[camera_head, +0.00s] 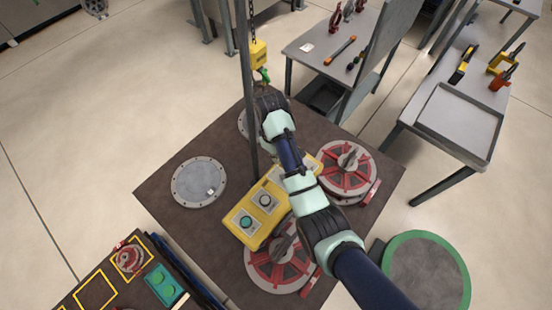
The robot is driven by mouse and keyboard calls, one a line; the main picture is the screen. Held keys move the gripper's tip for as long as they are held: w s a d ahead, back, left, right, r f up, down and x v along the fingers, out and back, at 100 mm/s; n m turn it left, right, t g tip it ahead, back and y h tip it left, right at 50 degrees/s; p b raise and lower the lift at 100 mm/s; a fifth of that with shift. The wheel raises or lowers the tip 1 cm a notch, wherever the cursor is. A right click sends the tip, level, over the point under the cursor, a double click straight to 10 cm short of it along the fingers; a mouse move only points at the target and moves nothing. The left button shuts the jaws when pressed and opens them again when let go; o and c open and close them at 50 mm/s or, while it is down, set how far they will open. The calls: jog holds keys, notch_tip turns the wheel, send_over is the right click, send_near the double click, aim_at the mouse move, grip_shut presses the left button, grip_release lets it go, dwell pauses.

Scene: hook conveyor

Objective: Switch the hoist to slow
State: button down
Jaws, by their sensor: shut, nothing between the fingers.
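A yellow control box (234,217) lies on the brown table, partly hidden under my arm. Its left end shows a green round button (246,222) and a dark round control on a pale plate (266,200). I cannot read the labels or the control's setting. The hoist's yellow block (258,54) hangs on a chain, with a green hook (264,75) below it. My arm reaches over the box, and my gripper (268,100) is at its far end, beyond the box and just below the hook in the picture. It is shut and empty; its fingertips are not clear.
The brown table (157,200) carries red-and-grey round valve-like covers (347,168) and a grey round plate (199,182). A grey post (248,100) rises beside my arm. A tool bench (318,48) and a tray table (459,121) stand at the back and right.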

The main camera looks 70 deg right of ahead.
jog(key=f, duration=0.7)
jog(key=shift+s+a, duration=0.15)
jog(key=shift+s, duration=0.1)
jog(key=shift+r, duration=0.1)
